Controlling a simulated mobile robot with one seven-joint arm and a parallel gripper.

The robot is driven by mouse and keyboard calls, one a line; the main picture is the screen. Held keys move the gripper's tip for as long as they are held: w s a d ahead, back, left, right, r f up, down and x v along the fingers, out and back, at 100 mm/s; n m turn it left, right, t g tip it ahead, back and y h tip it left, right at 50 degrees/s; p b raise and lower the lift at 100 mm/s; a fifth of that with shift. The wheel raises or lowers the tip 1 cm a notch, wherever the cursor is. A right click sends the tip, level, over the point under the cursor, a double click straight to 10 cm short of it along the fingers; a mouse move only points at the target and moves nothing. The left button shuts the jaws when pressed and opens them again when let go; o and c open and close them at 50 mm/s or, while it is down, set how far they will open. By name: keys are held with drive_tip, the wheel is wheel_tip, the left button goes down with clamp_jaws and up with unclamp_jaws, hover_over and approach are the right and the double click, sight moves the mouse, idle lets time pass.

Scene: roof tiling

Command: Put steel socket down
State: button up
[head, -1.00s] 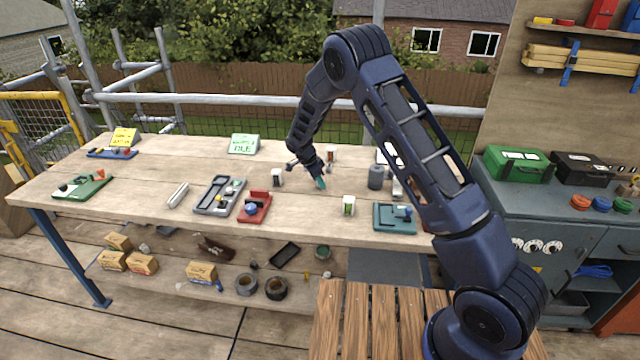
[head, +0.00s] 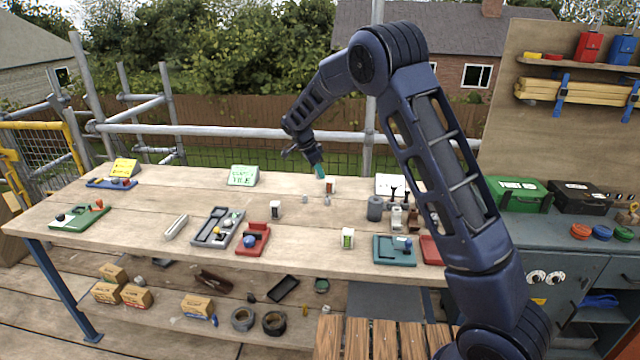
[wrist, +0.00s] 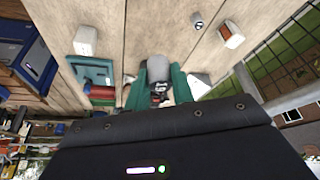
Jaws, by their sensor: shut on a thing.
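A small grey metal piece (wrist: 197,20) stands on the bench in the wrist view, apart from the fingers.
A grey cylinder (head: 375,208) and white and dark bottles (head: 397,217) stand to the right. A teal tray (head: 394,251), red holder (head: 253,240) and grey tray (head: 216,229) lie nearer the front. Clear wood lies left of the middle. A rail runs behind the bench.

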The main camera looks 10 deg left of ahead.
drive_tip(key=m, duration=0.1)
hover_over(353, 205)
drive_tip(key=s+a, duration=0.1)
drive_tip(key=a, duration=0.1)
drive_tip(key=f, duration=1.9)
drive_tip(key=shift+w+d, duration=0.2)
drive_tip(key=shift+d, duration=0.05)
drive_tip(key=shift+f, duration=0.15)
drive_tip(key=o, duration=1)
